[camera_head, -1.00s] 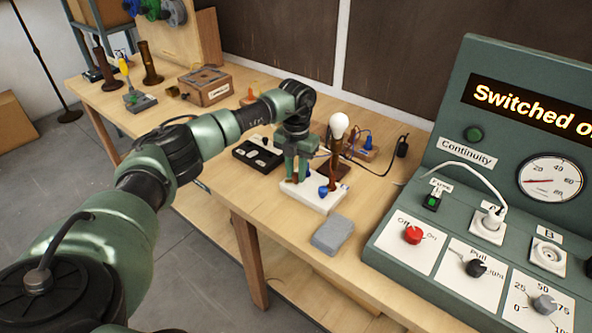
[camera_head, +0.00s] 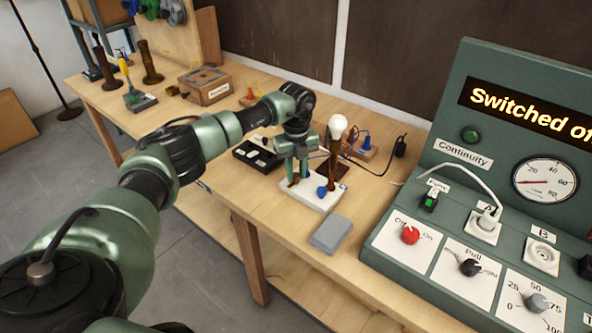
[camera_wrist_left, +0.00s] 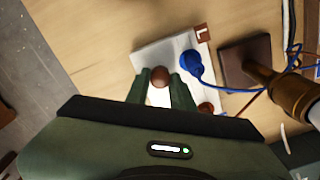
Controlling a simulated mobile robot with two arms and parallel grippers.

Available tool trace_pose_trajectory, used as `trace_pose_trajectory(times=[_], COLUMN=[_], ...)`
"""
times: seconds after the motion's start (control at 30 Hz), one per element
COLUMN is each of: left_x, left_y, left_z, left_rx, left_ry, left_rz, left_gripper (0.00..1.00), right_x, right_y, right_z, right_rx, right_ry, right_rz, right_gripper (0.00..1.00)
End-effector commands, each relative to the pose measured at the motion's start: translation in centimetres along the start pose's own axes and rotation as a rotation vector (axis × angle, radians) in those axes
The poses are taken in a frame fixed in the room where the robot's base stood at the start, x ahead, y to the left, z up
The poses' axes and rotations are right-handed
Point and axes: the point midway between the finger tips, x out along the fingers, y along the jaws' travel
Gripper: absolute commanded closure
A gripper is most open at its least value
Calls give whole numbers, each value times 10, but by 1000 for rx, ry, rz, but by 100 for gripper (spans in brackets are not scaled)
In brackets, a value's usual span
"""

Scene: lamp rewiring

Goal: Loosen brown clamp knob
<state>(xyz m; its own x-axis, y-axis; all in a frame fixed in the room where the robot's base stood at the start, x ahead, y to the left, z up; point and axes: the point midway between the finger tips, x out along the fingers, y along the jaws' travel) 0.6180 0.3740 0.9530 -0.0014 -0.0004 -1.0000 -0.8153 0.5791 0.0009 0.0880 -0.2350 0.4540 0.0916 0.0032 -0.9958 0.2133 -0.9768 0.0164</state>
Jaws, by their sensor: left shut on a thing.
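A white terminal block (camera_head: 327,204) lies on the bench and carries brown and blue clamp knobs. My left gripper (camera_head: 299,181) points down over it. In the left wrist view, the left gripper (camera_wrist_left: 160,88) is shut on a round brown clamp knob (camera_wrist_left: 160,76), with one green finger on each side. A blue clamp knob (camera_head: 322,191) stands beside it, and it also shows in the left wrist view (camera_wrist_left: 188,65). Another brown knob (camera_wrist_left: 206,107) is partly hidden by the gripper. My right gripper is not in view.
A lamp with a white bulb (camera_head: 338,124) stands close behind the block, with blue wires near it. A grey box (camera_head: 330,234) lies in front. A black tray (camera_head: 258,154) is at the left. The test panel (camera_head: 455,250) stands at the right.

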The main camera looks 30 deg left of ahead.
Motion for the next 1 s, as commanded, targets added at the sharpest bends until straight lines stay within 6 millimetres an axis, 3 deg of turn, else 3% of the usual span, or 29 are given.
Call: trace_pose_trajectory(times=[0.3,0.77,0.8,0.83,1.0], left_x=[-2,-2,-2,-2,-1], left_y=[-1,-1,-1,-1,-1], left_z=[2,2,2,2,1], left_rx=[-96,-109,-109,-109,-108], left_ry=[-5,-4,-4,-4,-3], left_rz=[-5,-5,-5,-5,-3], left_gripper=[100,100,72,68,68], right_x=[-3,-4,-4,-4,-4], right_y=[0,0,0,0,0], right_z=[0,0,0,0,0], right_rx=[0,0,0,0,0], right_ry=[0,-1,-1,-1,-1], right_rz=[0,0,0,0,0], right_gripper=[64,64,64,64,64])
